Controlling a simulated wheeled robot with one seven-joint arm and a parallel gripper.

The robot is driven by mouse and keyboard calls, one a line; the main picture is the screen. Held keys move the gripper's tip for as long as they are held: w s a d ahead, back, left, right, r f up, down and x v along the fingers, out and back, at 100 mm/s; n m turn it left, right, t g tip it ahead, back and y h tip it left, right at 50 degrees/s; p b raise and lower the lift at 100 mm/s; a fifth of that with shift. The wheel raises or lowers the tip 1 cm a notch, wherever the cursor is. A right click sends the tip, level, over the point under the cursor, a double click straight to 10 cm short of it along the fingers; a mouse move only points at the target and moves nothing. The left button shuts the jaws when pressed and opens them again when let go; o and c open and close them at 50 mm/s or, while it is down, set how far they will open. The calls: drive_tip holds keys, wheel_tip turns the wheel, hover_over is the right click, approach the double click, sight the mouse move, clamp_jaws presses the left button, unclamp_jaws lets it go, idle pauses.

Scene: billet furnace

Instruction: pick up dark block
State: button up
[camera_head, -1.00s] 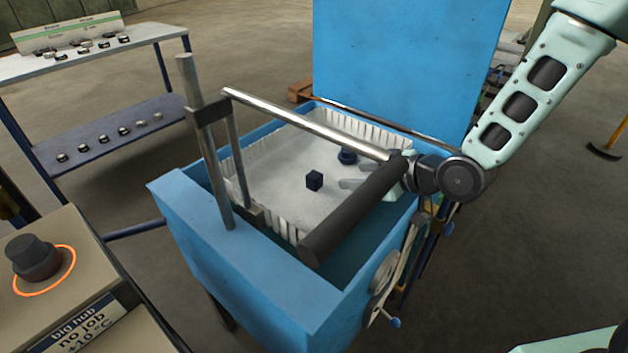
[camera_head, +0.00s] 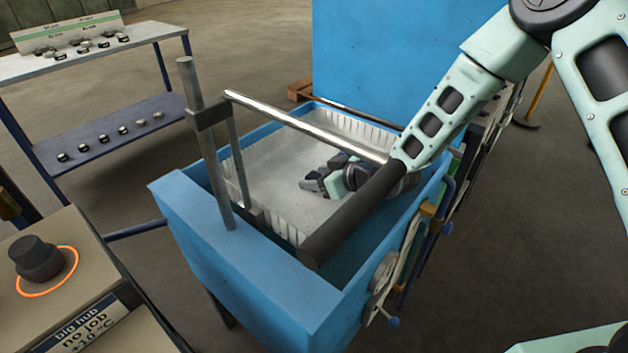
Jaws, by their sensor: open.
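My gripper (camera_head: 314,183) is inside the blue box, low over the pale, grainy bed (camera_head: 275,170). Its fingers point left and are open. In the earlier picture the dark block was a small dark cube on this bed. My fingers are now at that spot, and I cannot tell the block apart from them. Whether they touch it or only surround it is not clear. My wrist and forearm reach in from the upper right and cover the bed's right part.
The blue box (camera_head: 240,265) has a raised blue lid (camera_head: 390,50) behind. A clamp post (camera_head: 205,150) stands at left. A shelf table (camera_head: 110,50) and a control box (camera_head: 60,235) are farther left.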

clamp_jaws()
drive_tip(key=shift+r, duration=0.15)
